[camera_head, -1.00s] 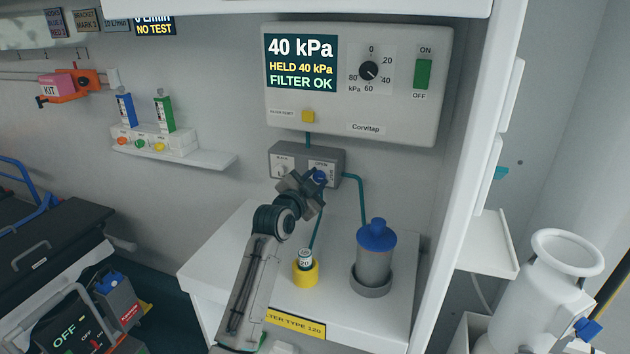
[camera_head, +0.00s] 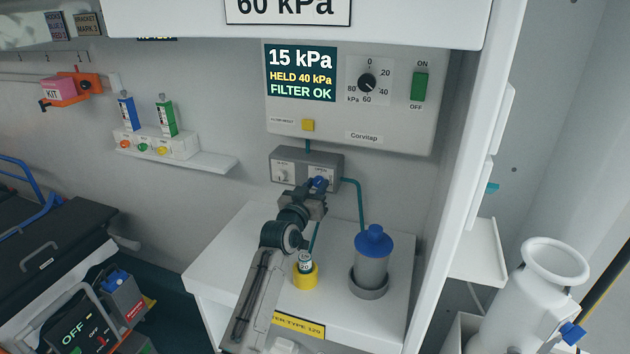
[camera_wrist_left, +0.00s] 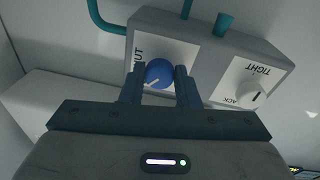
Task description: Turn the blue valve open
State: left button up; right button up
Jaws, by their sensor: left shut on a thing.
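The blue valve (camera_head: 319,182) is a small round knob on the front of a grey box under the Corvitap panel. It also shows in the left wrist view (camera_wrist_left: 158,73), with a white pointer mark on its face and a partly hidden label ending in "UT" beside it. My left gripper (camera_head: 315,192) is shut on the blue knob, with one finger on each side of it in the wrist view (camera_wrist_left: 160,82). The panel display (camera_head: 300,73) reads 15 kPa, HELD 40 kPa, FILTER OK. My right gripper is not in view.
A white knob (camera_wrist_left: 252,95) labelled TIGHT sits beside the valve on the same box. Below are a blue-capped canister (camera_head: 373,262) and a yellow holder with a vial (camera_head: 305,275) on a white counter (camera_head: 225,255). A white cabinet edge (camera_head: 480,150) stands at right.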

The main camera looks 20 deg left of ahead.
pick_arm(q)
jog(key=n+p, duration=0.5)
jog(key=shift+d+r+n+y, duration=0.1)
jog(key=shift+r+n+y, duration=0.05)
jog(key=shift+n+y, duration=0.15)
jog(key=shift+n+t+p, duration=0.3)
jog(key=shift+n+p, duration=0.8)
jog(key=shift+f, duration=0.2)
jog(key=o, duration=1)
jog(key=shift+c, duration=0.2)
jog(key=s+f+b, duration=0.1)
jog(key=s, duration=0.9)
jog(key=shift+s+a+b, duration=0.2)
jog(key=shift+s+b, duration=0.2)
jog(key=shift+f, duration=0.25)
